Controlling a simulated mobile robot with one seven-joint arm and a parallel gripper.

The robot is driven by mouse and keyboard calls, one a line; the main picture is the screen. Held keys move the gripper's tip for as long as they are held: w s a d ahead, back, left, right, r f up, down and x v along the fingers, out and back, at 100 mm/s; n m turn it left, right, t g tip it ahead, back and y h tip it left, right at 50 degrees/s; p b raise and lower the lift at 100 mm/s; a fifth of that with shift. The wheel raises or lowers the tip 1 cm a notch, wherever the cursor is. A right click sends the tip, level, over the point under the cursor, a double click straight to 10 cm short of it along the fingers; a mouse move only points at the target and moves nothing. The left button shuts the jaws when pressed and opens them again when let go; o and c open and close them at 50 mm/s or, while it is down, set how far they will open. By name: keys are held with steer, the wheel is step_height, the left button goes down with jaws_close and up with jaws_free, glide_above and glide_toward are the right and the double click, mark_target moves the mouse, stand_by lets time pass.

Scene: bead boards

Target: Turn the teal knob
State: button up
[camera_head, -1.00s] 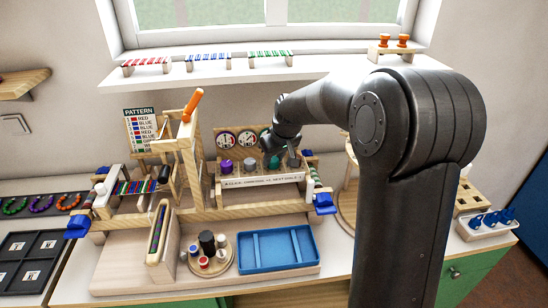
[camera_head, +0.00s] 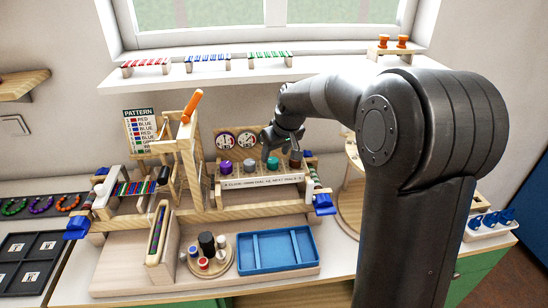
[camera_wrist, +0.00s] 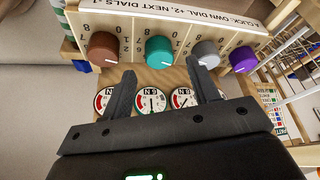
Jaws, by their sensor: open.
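The teal knob (camera_head: 273,163) sits on the wooden dial panel between the grey knob (camera_head: 249,165) and the brown knob (camera_head: 295,160). In the wrist view the teal knob (camera_wrist: 159,49) lies just beyond my fingertips, between them in the picture, its white mark toward the lower right. My gripper (camera_wrist: 162,69) is open and empty, one finger on each side of the teal knob's line. In the head view my gripper (camera_head: 281,151) is directly at the panel above the teal knob. Whether a finger touches it I cannot tell.
The purple knob (camera_head: 226,167) is at the panel's left end. Round gauges (camera_wrist: 150,101) show behind the knobs. A wooden frame with an orange handle (camera_head: 193,104) stands left of the panel. A blue tray (camera_head: 240,262) and a round bead stand (camera_head: 222,268) lie in front.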

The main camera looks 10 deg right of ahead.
steer(key=v, duration=0.7)
steer(key=shift+s+r, duration=0.15)
steer(key=s+d+m+h, duration=0.1)
steer(key=s+m, duration=0.1)
steer(key=s, duration=1.3)
steer(key=s+d+f+m+t, duration=0.1)
steer(key=s+d+m, duration=0.1)
steer(key=s, duration=1.4)
steer(key=shift+s+m+t+h, duration=0.3)
steer(key=shift+m+h, duration=0.1)
steer(key=shift+m, duration=0.1)
steer(key=shift+w, duration=0.15)
stand_by(3.4)
